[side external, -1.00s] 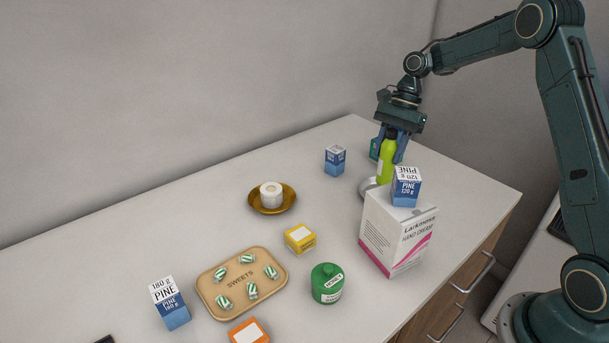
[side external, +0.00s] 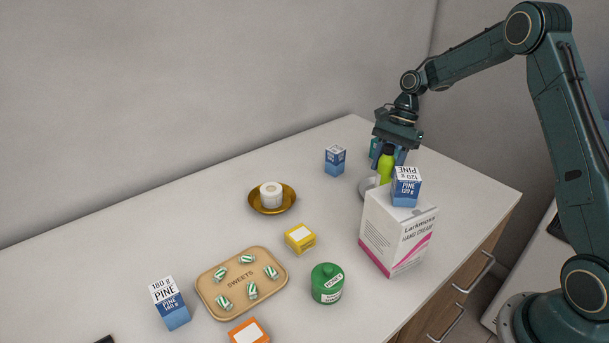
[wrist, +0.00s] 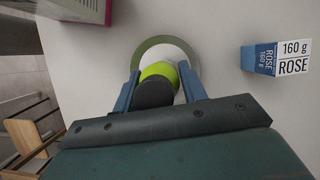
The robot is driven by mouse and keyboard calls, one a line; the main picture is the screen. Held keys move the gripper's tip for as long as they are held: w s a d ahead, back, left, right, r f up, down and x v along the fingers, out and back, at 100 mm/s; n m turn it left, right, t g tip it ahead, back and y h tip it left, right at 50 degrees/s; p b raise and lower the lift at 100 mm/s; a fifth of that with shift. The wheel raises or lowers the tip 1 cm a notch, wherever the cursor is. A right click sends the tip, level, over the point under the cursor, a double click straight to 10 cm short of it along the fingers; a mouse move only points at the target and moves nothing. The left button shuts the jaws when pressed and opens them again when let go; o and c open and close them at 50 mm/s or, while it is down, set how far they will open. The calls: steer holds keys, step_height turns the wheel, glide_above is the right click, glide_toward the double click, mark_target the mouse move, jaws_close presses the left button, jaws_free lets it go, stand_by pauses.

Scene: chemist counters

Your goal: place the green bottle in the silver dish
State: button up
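The green bottle (side external: 386,170) is lime green with a dark cap. My gripper (side external: 387,158) is shut on it from both sides. In the wrist view, the bottle (wrist: 160,72) is between the two blue fingers (wrist: 158,82), with its cap towards the camera. The silver dish (side external: 366,187) is below it, partly hidden by the white carton in the side view. In the wrist view, the dish rim (wrist: 188,48) curves around the far side of the bottle. The bottle's base is hidden, so I cannot tell whether it touches the dish.
A white hand cream carton (side external: 391,242) with a blue PINE box (side external: 405,187) on top stands in front of the dish. A brass dish (side external: 257,203) holds a white roll.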

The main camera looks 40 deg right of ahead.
steer(key=shift+o, duration=1.3)
steer(key=v, duration=0.7)
steer(key=shift+r, duration=0.4)
steer(key=shift+r, duration=0.1)
